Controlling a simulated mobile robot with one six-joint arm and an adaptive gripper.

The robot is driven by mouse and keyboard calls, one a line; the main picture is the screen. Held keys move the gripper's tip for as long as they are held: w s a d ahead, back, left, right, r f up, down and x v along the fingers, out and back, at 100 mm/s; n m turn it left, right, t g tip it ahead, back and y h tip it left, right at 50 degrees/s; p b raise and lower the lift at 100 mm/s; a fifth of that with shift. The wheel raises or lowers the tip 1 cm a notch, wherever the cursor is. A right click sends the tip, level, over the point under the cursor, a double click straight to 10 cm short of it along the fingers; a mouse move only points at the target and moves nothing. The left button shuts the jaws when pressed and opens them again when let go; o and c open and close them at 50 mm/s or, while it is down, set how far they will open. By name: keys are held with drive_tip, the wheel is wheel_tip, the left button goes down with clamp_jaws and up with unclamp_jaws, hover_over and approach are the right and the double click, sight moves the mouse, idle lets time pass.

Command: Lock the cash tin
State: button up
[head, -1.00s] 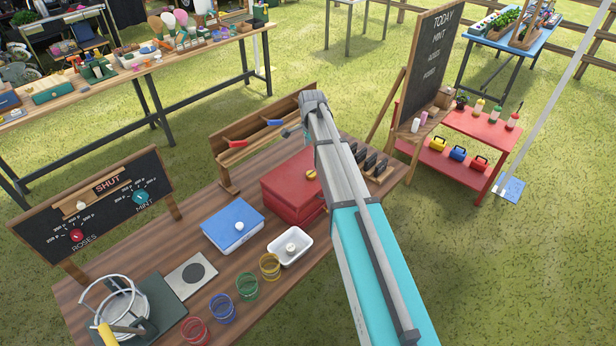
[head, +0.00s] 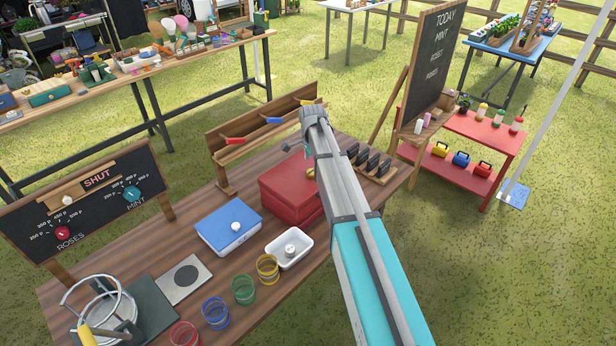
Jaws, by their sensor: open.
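The red box (head: 285,197), which looks like the cash tin, stands on the brown wooden table with its lid down. A brass round piece (head: 311,173) shows on its top, partly behind my arm. I cannot tell whether it is locked. My gripper (head: 298,147) is above the back of the red box, in front of the wooden rack. It is open, mostly hidden by my arm, and I see nothing held in it. The rack (head: 227,160) carries a red handle (head: 235,141), a blue handle (head: 272,120) and a yellow handle (head: 309,102).
Dark upright pieces (head: 369,160) stand right of the red box. A dial board (head: 90,200) reads SHUT.

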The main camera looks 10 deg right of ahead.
sight(312, 172)
drive_tip(key=shift+f+b, duration=1.65)
drive_tip(key=shift+f, duration=0.25)
drive_tip(key=shift+c, duration=0.2)
drive_tip(key=c, duration=1.1)
drive_tip(key=shift+a, duration=0.45)
drive_tip(key=shift+c, duration=0.2)
drive_tip(key=shift+d, duration=0.55)
drive_tip(key=shift+s+n, duration=0.15)
drive_tip(key=shift+n, duration=2.95)
drive_tip(key=o, duration=1.1)
drive_tip(key=shift+o, duration=0.4)
